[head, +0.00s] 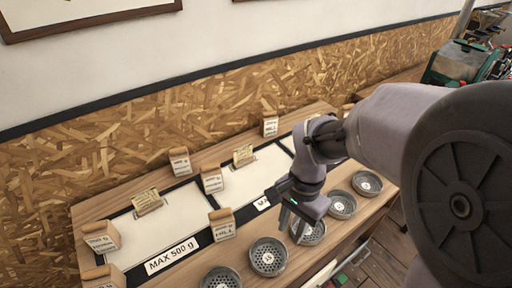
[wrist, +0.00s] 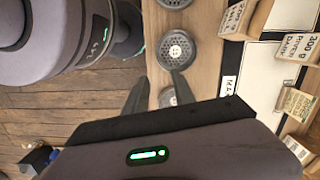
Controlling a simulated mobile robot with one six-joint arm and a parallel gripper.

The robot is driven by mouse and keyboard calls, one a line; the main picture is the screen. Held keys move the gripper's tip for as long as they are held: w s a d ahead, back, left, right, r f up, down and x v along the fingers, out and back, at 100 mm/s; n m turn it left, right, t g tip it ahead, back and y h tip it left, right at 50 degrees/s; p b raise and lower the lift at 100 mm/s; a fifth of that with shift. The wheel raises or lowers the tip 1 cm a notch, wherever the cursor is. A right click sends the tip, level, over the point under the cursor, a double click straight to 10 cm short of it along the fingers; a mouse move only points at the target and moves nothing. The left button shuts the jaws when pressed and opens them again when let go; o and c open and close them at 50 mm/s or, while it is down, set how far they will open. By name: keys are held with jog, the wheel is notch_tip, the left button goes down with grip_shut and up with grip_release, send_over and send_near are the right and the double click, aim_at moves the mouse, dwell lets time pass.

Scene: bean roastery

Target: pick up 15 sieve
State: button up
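Several round grey perforated sieves stand in a row along the front of the wooden table. Each has a small pale number label, too small for me to read surely, so I cannot tell which is 15. In the head view they include a front one (head: 221,279), a second (head: 268,256), a middle one (head: 312,233), a fourth (head: 341,205) and a far one (head: 367,183). My gripper (head: 292,232) is above the row beside the middle sieve, partly covering it. In the wrist view my gripper (wrist: 161,78) is open and empty; one sieve (wrist: 175,50) lies beyond the fingertips, another (wrist: 168,97) between the fingers.
Paper bags (head: 222,224) and tan label blocks (head: 147,201) stand on the table behind the row, around white panels (head: 150,235). A "MAX 500 g" sign (head: 172,257) lies at the front. A chipboard wall (head: 150,130) closes the back. Wooden floor (wrist: 50,110) lies beside the table.

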notch_tip(320, 180, down, 6)
jog(key=s+d+b, duration=0.1)
jog(key=b, duration=0.4)
send_over(283, 265)
jog(key=f, duration=0.4)
jog(key=shift+s+d+f, duration=0.15)
jog(key=shift+s+d, duration=0.15)
jog(key=shift+d, duration=0.1)
jog(key=shift+s+f, duration=0.1)
jog(key=shift+f, duration=0.55)
jog(key=f+b, duration=0.1)
jog(key=f, duration=0.1)
jog(key=a+f+b, duration=0.1)
jog(key=f+b, duration=0.1)
jog(key=f, duration=0.1)
jog(key=shift+s, duration=0.2)
jog(key=shift+r, duration=0.2)
jog(key=shift+c, duration=0.4)
grip_shut()
